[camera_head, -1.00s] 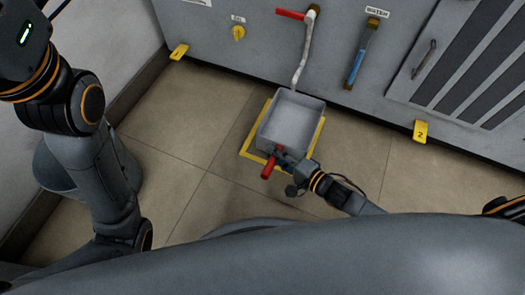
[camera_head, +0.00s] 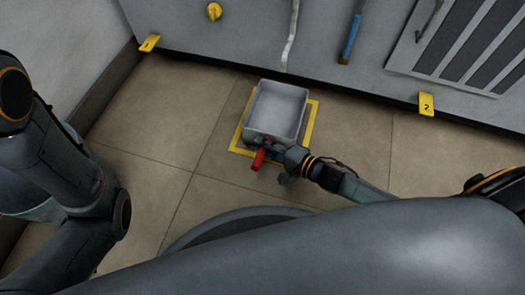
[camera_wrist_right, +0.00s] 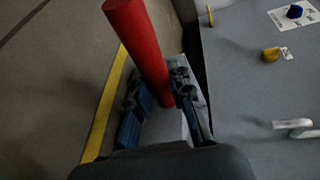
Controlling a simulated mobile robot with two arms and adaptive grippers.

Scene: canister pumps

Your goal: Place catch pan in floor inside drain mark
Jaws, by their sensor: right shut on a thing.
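The catch pan (camera_head: 275,108) is a grey, open rectangular tray with a red handle (camera_head: 259,160) at its near side. In the head view it appears over the yellow square drain mark (camera_head: 310,125) on the floor. Yellow border shows along the left, right and near sides; the pan hides the far side. I cannot tell whether it touches the floor. My right gripper (camera_head: 280,153) is shut at the handle side of the pan. In the right wrist view the red handle (camera_wrist_right: 140,45) runs between its fingers (camera_wrist_right: 163,92). My left gripper is out of view.
A grey cabinet (camera_head: 225,38) stands beyond the mark, with a yellow knob (camera_head: 214,11), a pale pipe (camera_head: 290,40), a blue-handled lever (camera_head: 349,40) and a vent panel (camera_head: 465,45). Yellow tags stand at its base. The tiled floor (camera_head: 150,110) left of the mark is clear.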

